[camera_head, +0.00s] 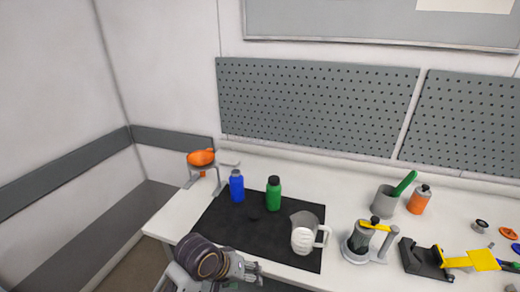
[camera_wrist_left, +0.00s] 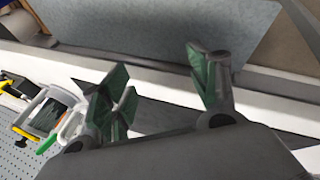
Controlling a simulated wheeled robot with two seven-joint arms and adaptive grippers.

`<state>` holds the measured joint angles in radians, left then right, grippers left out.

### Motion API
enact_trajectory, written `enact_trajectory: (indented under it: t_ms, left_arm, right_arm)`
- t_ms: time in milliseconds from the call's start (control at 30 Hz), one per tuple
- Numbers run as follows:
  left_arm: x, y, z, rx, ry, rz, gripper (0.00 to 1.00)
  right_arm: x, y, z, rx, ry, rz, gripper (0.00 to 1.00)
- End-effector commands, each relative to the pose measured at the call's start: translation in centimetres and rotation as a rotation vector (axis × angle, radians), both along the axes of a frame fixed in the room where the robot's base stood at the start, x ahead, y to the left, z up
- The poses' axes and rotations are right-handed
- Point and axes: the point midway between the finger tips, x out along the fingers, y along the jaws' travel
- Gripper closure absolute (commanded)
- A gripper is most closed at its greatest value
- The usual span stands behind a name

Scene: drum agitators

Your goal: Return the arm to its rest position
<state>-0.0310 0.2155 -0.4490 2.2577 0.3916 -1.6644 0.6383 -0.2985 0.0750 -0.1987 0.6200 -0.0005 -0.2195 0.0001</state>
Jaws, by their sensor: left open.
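My left arm comes in at the bottom of the head view, and its gripper (camera_head: 250,272) is at the front edge of the table, below the black mat. In the left wrist view the two green-padded fingers of my left gripper (camera_wrist_left: 162,92) stand wide apart with nothing between them. The gripper is open and empty, apart from all the objects on the table. My right gripper is not in view.
The white table carries a black mat (camera_head: 232,228) with a blue bottle (camera_head: 237,187), a green bottle (camera_head: 273,194) and a white pitcher (camera_head: 303,238). An orange drum on a stand (camera_head: 201,158) is at the left. Tools crowd the right. A pegboard (camera_head: 318,105) stands behind.

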Motion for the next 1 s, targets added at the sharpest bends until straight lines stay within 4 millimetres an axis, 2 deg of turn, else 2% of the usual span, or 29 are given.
enact_trajectory:
  t_ms: [467, 700, 1000]
  left_arm:
    - [-3.2, 7.3, -3.5, 0.146, -0.067, -0.026, 0.40]
    - [-5.5, 11.7, -5.1, 0.256, -0.078, -0.050, 0.40]
    - [-7.6, 15.2, -6.1, 0.351, -0.075, -0.079, 0.40]
  right_arm:
    - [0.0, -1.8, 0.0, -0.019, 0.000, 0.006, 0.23]
    - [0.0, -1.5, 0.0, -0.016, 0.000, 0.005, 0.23]
    - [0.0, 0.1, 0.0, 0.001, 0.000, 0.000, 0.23]
